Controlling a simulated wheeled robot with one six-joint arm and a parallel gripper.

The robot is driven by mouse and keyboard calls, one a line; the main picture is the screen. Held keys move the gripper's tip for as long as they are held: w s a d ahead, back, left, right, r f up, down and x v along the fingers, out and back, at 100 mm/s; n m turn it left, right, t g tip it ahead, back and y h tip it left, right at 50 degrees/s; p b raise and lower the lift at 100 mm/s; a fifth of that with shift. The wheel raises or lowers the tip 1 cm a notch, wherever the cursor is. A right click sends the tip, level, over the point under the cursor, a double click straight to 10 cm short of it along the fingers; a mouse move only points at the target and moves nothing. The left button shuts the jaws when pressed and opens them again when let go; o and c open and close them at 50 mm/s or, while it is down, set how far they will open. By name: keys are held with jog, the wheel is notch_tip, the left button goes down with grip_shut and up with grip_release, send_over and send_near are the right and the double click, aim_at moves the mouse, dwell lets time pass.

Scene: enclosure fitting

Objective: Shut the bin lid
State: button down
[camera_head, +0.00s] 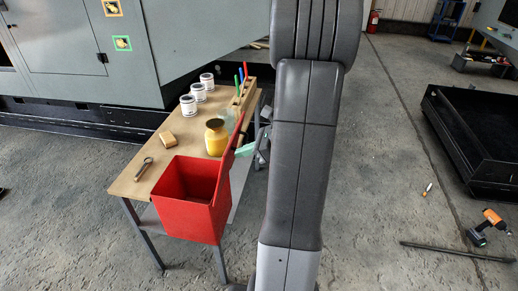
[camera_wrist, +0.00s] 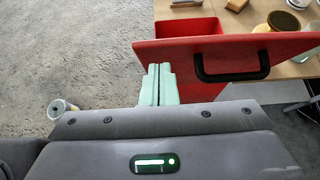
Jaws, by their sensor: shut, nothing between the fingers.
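The red bin (camera_head: 187,196) is at the near end of the table, with its mouth open upward. Its red lid (camera_head: 227,160) stands raised on the bin's right side, nearly upright and leaning a little right. In the wrist view, the lid (camera_wrist: 215,52) shows its outer face with a black handle (camera_wrist: 232,66), and part of the bin (camera_wrist: 187,26) shows beyond it. My gripper (camera_head: 245,150) has pale green fingers, shut and empty, on the lid's outer side. In the wrist view, the fingertips (camera_wrist: 160,69) overlap the lid's face, left of the handle. I cannot tell whether they touch it.
An orange drill (camera_head: 488,224) and a dark bar (camera_head: 455,251) lie on the floor at right.

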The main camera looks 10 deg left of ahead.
jog(key=shift+a+r, duration=0.2)
jog(key=shift+a, duration=0.5)
jog(key=shift+a+r, duration=0.1)
